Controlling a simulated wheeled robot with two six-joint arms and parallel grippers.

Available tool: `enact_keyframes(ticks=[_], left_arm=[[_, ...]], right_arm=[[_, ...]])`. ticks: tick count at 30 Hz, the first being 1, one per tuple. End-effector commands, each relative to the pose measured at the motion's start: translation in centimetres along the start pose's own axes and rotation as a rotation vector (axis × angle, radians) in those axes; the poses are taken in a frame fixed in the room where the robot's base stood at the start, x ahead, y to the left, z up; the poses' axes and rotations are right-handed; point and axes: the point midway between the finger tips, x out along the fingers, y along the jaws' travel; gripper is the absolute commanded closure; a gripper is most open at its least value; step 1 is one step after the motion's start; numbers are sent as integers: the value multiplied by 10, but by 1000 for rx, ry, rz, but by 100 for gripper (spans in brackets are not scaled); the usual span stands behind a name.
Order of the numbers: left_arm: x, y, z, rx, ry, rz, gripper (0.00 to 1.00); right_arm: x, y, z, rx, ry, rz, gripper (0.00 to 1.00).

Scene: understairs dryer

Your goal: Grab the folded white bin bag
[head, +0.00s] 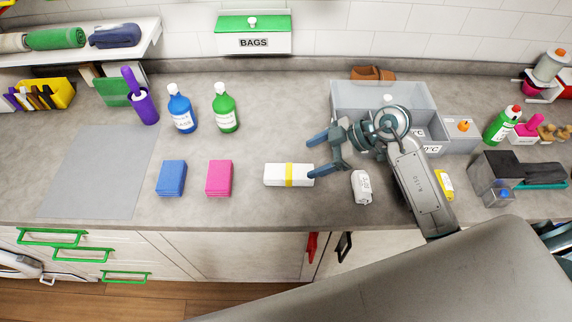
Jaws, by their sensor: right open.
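A folded white bundle with a yellow band (276,174), which looks like the bin bag, lies flat on the grey worktop near its front edge. My right gripper (313,157) is open, its two fingers pointing left. Its lower fingertip overlaps the right end of the white bundle in the picture; I cannot tell whether it touches. The upper fingertip is above and behind the bundle. Nothing shows between the fingers. My left gripper is not in view.
A pink stack (219,177) and a blue stack (171,178) lie left of the bundle. A small white printed packet (361,187) lies just right, near my right arm. A grey divided tray (350,92) stands behind. A BAGS box (253,43) hangs on the wall.

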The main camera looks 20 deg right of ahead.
Motion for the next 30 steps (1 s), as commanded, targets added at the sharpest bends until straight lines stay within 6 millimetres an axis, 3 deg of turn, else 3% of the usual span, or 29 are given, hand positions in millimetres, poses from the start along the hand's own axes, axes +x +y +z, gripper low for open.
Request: enact_keyframes(ticks=[5,15,20,30], left_arm=[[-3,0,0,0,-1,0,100],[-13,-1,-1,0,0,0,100],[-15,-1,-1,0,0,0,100],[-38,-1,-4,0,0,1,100]], right_arm=[[3,1,12,44,-71,-17,27],[45,0,13,44,-70,-17,27],[53,0,14,41,-71,-17,27],[92,1,10,45,-68,-18,27]])
